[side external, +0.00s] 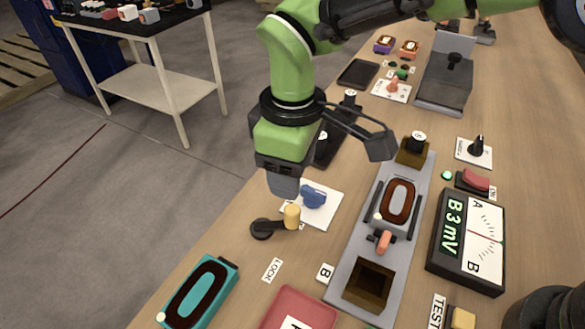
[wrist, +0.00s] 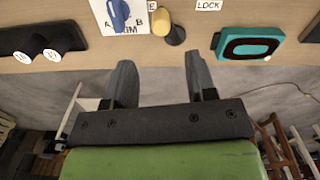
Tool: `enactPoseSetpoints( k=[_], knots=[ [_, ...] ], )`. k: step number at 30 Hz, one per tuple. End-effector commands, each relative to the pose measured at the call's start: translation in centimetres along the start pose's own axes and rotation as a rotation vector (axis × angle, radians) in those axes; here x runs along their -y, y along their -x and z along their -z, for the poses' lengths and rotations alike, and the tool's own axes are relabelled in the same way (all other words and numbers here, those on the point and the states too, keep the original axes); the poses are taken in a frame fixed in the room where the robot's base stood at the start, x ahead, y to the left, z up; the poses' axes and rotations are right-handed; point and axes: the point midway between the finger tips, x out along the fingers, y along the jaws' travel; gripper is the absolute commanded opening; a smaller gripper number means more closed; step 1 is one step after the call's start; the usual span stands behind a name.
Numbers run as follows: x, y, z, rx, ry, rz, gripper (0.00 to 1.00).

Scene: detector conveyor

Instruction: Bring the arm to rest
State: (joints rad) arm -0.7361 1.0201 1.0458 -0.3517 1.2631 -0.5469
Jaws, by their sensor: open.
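My gripper (side external: 286,186) hangs at the near left edge of the bench, beside the white card with the blue knob (side external: 313,196). In the wrist view my gripper (wrist: 161,78) has its two dark fingers well apart, with nothing between them. The yellow-topped crank handle (side external: 291,217) stands just below my gripper in the side view; whether they are apart in height is hard to tell. My green arm reaches in from the upper right.
The grey conveyor track (side external: 345,262) holds an oval brown-rimmed part (side external: 398,202). A meter (side external: 468,240) reads "B 3mV". A teal block (side external: 198,292) and red tray (side external: 299,310) lie in front. Open floor (side external: 130,215) is left of the bench.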

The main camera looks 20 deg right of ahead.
Motion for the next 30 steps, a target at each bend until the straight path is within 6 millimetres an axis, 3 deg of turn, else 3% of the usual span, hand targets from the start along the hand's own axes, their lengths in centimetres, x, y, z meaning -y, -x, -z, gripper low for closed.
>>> enactPoseSetpoints(
  k=[9, 11, 14, 17, 24, 30],
  knots=[
    [-0.1, 0.2, -0.1, -0.003, -0.006, 0.0, 0.51],
    [-0.6, 0.9, -0.3, -0.014, -0.025, 0.001, 0.51],
    [-2.0, 3.6, -1.2, -0.052, -0.096, 0.004, 0.51],
    [-3.9, 7.6, -3.3, -0.111, -0.211, 0.008, 0.51],
    [-6.9, 16.0, -11.4, -0.275, -0.527, 0.013, 0.51],
    [-6.6, 19.8, -19.1, -0.417, -0.786, 0.011, 0.51]
  ],
)
